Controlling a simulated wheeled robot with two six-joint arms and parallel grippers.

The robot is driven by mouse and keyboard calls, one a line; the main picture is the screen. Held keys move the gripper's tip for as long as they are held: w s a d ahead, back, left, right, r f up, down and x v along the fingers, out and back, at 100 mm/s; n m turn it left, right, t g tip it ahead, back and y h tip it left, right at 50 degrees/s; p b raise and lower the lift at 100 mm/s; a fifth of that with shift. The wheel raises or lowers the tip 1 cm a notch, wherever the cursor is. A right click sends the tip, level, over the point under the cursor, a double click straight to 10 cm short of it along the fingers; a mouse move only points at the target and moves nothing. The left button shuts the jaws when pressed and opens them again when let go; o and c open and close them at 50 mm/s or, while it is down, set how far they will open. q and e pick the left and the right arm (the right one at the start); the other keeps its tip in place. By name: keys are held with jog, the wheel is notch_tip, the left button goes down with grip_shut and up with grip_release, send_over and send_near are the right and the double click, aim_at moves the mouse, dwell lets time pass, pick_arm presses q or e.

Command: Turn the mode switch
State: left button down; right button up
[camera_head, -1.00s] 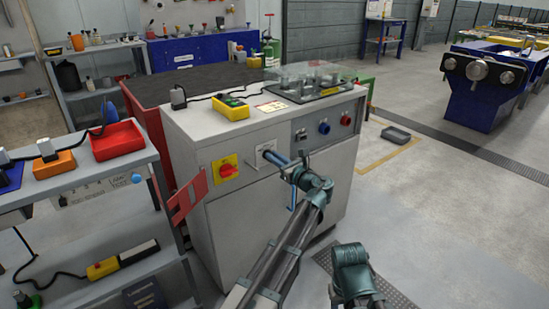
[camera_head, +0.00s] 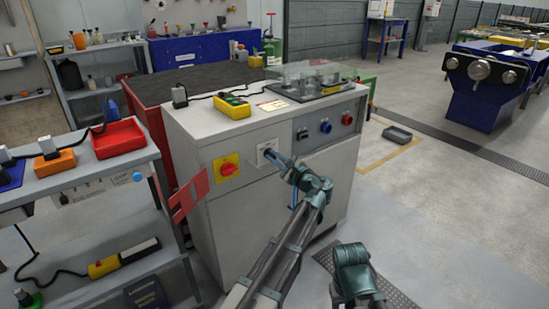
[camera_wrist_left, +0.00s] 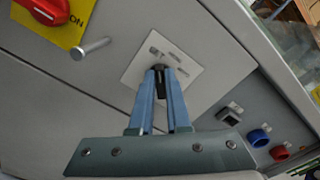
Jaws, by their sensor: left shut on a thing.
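The mode switch (camera_wrist_left: 159,69) is a small black knob on a white plate (camera_wrist_left: 183,62) on the grey cabinet's front. In the head view the plate (camera_head: 265,146) shows, but the knob is hidden behind the fingertips. My left gripper (camera_head: 270,153) reaches the plate from the right. In the left wrist view its two blue fingers (camera_wrist_left: 160,78) are closed on the black knob, one on each side. The knob's exact angle is hard to make out. My right gripper's fingers are not visible.
A red rotary switch on a yellow plate (camera_head: 227,168) sits left of the white plate. In the left wrist view a metal peg (camera_wrist_left: 90,49) stands out nearby. Blue (camera_head: 325,127) and red (camera_head: 347,118) buttons are to the right. A shelf (camera_head: 80,180) stands close at left.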

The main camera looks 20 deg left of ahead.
pick_arm(q)
jog(key=shift+n, duration=0.4)
jog(key=c, duration=0.9)
grip_release()
jog(key=shift+s, duration=0.1)
